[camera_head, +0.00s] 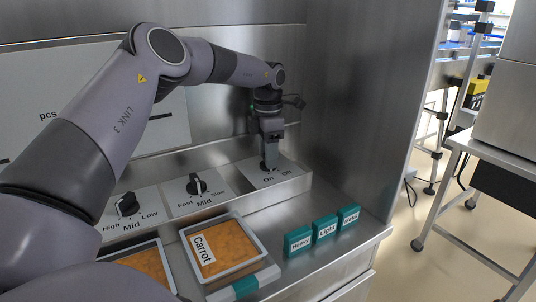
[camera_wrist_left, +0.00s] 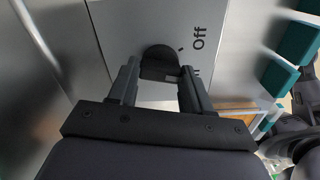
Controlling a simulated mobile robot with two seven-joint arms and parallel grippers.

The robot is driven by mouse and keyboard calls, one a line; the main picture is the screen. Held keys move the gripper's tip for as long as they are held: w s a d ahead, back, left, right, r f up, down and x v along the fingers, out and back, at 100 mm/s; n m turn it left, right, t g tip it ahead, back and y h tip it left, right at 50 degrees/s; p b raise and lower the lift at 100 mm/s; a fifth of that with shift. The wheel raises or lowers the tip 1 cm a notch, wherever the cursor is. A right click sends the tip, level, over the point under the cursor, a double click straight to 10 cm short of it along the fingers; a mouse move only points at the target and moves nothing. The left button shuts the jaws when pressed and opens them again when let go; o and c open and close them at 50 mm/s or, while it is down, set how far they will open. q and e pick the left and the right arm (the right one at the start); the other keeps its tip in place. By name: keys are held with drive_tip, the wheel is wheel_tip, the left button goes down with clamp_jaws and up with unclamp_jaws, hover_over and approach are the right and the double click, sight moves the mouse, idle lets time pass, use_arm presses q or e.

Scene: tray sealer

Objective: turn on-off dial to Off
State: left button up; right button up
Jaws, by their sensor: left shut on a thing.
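The on-off dial (camera_wrist_left: 158,58) is a black round knob with a raised grip on a light panel (camera_wrist_left: 120,22). In the wrist view it sits between the two fingers of my left gripper (camera_wrist_left: 160,74), which is shut on it. The "Off" label (camera_wrist_left: 198,38) shows just right of the dial; the other label is mostly hidden by a finger. In the head view my left gripper (camera_head: 269,160) reaches down onto the dial, above the "On" and "Off" labels (camera_head: 275,179). Which label the dial points to cannot be told.
Two other black dials, the speed dial (camera_head: 196,184) and the High-Mid-Low dial (camera_head: 128,204), stand to the left. A carrot tray (camera_head: 262,254) lies in front. Several teal labelled blocks (camera_head: 325,229) stand at the right. A metal wall (camera_head: 365,100) bounds the right side.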

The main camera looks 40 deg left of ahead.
use_arm(q)
drive_tip(key=n, duration=0.4)
drive_tip(key=shift+n, duration=1.5)
drive_tip(key=o, duration=1.1)
drive_tip(key=shift+c, duration=0.2)
drive_tip(key=shift+r, duration=0.1)
wheel_tip(320, 180, up, 7)
drive_tip(key=shift+p, duration=0.8)
drive_tip(key=shift+s, duration=0.1)
